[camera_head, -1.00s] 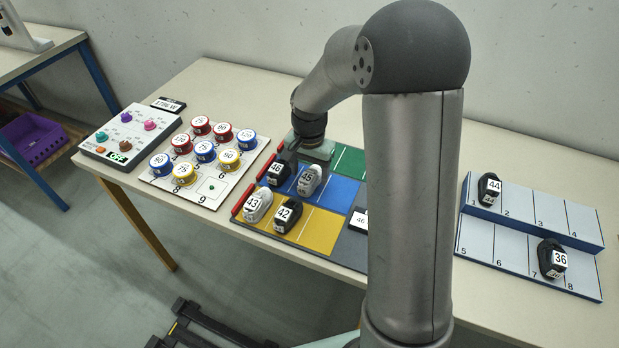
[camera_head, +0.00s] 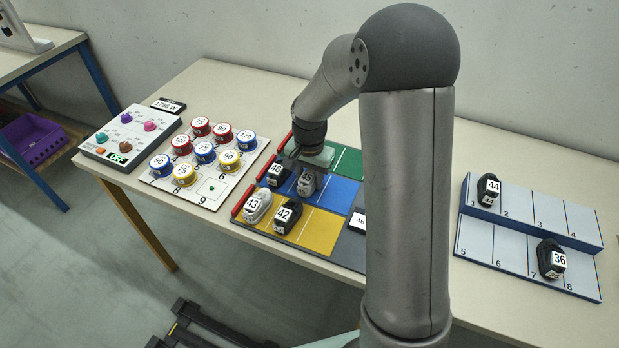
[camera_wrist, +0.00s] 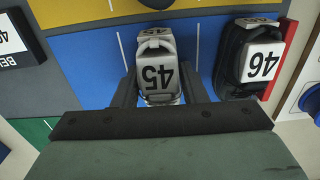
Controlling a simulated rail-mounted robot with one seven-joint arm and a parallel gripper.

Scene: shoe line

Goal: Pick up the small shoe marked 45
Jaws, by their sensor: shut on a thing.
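The small grey shoe marked 45 (camera_head: 307,181) is on the blue section of the coloured board, right of the black shoe marked 46 (camera_head: 276,173). In the wrist view, shoe 45 (camera_wrist: 158,70) is between the two dark fingers of my gripper (camera_wrist: 158,92), which is shut on it. Its label reads upside down there. Shoe 46 (camera_wrist: 258,62) is close to the right finger in that view. In the head view my gripper (camera_head: 304,165) is over the shoe and partly hides it. I cannot tell whether the shoe touches the board.
Shoes 43 (camera_head: 257,206) and 42 (camera_head: 287,214) stand on the yellow section (camera_head: 325,232). A red bar (camera_head: 243,199) edges the board. Labelled discs on a white panel (camera_head: 212,200) are to the left. A shelf (camera_head: 520,262) with shoes 44 (camera_head: 488,189) and 36 (camera_head: 552,259) is at the right.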

